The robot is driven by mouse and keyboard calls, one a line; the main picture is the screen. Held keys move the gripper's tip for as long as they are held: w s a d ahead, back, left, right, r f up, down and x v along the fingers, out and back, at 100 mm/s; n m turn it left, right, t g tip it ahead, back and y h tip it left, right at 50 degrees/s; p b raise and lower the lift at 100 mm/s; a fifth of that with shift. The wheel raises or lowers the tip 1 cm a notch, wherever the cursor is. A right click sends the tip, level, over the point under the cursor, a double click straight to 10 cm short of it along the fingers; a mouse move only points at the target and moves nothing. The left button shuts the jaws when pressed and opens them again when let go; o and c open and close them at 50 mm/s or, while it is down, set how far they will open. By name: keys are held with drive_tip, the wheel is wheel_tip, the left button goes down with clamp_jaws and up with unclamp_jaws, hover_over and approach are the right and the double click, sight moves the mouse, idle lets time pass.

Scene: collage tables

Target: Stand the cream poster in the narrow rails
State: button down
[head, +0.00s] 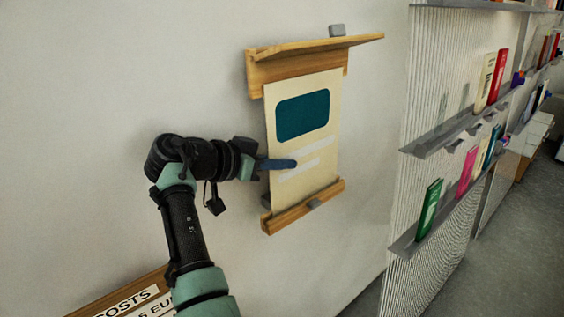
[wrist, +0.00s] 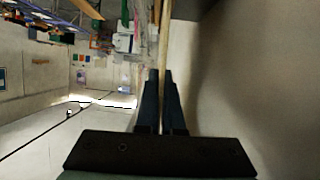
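The cream poster (head: 303,150), with a teal block and pale stripes, is upright against the wall in the head view. Its top edge lies below the ledge of the upper wooden rail (head: 300,48). Its bottom edge meets the lower wooden rail (head: 290,217); how deep it sits there is hidden. My gripper (head: 280,164) is at the poster's left edge, with one blue finger across its front. In the wrist view, my gripper (wrist: 161,76) has its fingers close together on the poster's thin edge (wrist: 164,38). The finger behind the poster is hidden in the head view.
Shelves with books (head: 430,208) stand to the right. A lettered sign (head: 125,300) is at lower left. The wall around the rails is bare.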

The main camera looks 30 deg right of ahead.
drive_tip(key=c, duration=1)
unclamp_jaws()
drive_tip(key=a, duration=0.5)
drive_tip(key=s+a, duration=0.1)
drive_tip(key=a, duration=0.2)
idle(0.7)
